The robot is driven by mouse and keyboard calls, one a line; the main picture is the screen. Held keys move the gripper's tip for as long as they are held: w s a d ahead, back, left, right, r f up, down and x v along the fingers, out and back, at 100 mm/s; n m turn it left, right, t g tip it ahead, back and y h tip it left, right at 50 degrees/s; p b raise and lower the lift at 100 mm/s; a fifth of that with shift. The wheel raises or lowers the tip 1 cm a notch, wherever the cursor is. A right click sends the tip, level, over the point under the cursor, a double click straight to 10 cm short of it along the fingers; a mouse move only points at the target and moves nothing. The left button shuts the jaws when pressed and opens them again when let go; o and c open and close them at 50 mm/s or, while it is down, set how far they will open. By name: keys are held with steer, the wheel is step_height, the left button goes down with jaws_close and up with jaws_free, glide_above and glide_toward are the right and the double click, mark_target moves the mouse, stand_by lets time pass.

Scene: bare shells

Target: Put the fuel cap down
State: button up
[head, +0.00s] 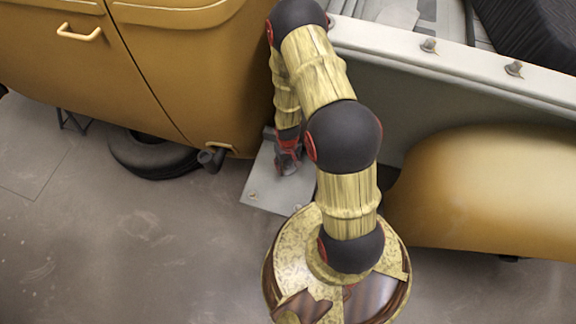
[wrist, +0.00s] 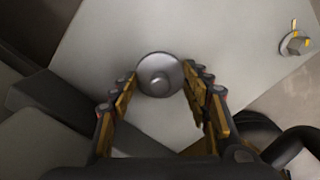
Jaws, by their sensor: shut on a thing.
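The fuel cap (wrist: 160,75) is a round grey disc with a small raised knob, seen from above in the wrist view. My gripper (wrist: 165,85) is shut on it, with the cap between the two fingertips. In the head view my gripper (head: 287,160) points down over a light grey plate (head: 262,190) beside the truck. The plate also fills much of the wrist view (wrist: 220,40). I cannot tell whether the cap touches the plate or is just above it. In the head view the cap is too small and shadowed to make out.
The tan truck door (head: 190,60) is left of my arm, and a tan fender (head: 490,195) is to the right. A dark pipe end (head: 212,157) and a tyre (head: 150,155) are left of the plate. A bolt (wrist: 296,42) stands on the plate.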

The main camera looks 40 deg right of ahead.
steer(key=shift+f, duration=0.1)
steer(key=o, duration=0.9)
step_height(320, 180, up, 12)
steer(key=r+p, duration=0.1)
steer(key=p, duration=0.4)
step_height(320, 180, up, 12)
steer(key=t, duration=0.1)
glide_above(288, 164)
steer(key=w+a, duration=0.2)
steer(key=w, duration=0.2)
steer(key=s+a+r+t, duration=0.1)
steer(key=a+r, duration=0.1)
steer(key=r, duration=0.7)
steer(key=a+r+t, duration=0.1)
steer(key=a+r, duration=0.1)
steer(key=r, duration=0.6)
steer(key=s+a+r+t, duration=0.1)
steer(key=s+a+r, duration=0.1)
steer(key=s+r, duration=0.3)
steer(key=s+a+r+n, duration=0.1)
steer(key=s+a+r, duration=0.1)
steer(key=s+r, duration=0.3)
steer(key=s+a+r+t, duration=0.1)
steer(key=s+a+r, duration=0.1)
steer(key=s+r, duration=0.3)
steer(key=shift+s+r+t, duration=0.2)
steer(key=shift+r+t, duration=0.1)
steer(key=shift+r, duration=1.3)
